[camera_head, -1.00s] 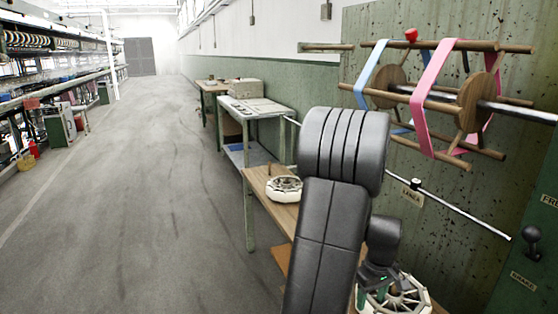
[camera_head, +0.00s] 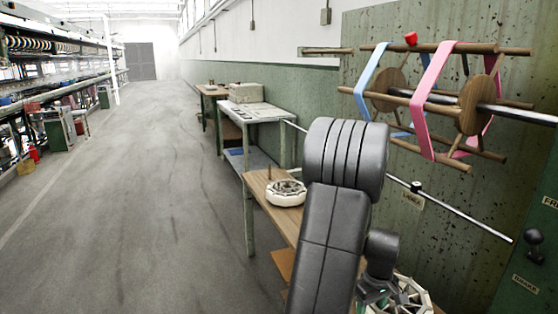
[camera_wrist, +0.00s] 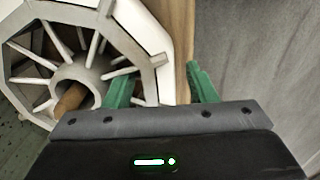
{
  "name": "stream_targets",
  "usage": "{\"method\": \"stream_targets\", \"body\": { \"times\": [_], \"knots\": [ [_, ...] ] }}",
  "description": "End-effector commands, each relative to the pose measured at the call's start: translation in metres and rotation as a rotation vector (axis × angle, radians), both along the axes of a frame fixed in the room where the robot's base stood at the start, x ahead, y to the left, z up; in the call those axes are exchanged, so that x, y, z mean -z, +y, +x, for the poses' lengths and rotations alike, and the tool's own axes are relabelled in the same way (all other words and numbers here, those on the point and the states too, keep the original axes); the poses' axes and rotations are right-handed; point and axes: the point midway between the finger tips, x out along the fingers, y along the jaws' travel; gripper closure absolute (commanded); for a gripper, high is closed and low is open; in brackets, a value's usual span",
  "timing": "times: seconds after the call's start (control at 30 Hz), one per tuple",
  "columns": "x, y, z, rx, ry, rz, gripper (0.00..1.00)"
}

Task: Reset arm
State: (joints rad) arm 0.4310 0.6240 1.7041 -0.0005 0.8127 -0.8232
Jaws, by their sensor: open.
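My arm rises through the lower middle of the head view, and my gripper (camera_head: 376,294) hangs at its end near the bottom.
A reel (camera_head: 472,104) with pink and blue bands juts from the green wall at right, above a thin metal rod (camera_head: 460,216).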

Motion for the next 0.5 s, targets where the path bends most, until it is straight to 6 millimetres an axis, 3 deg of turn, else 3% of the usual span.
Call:
{"method": "stream_targets", "body": {
  "times": [0.1, 0.2, 0.5],
  "knots": [
    [0.029, 0.001, -0.001, 0.0, 0.005, 0.002, 0.49],
    [0.001, 0.0, 0.0, 0.0, -0.002, -0.001, 0.49],
    [-0.042, 0.0, 0.0, 0.0, -0.001, -0.001, 0.49]
  ]
}}
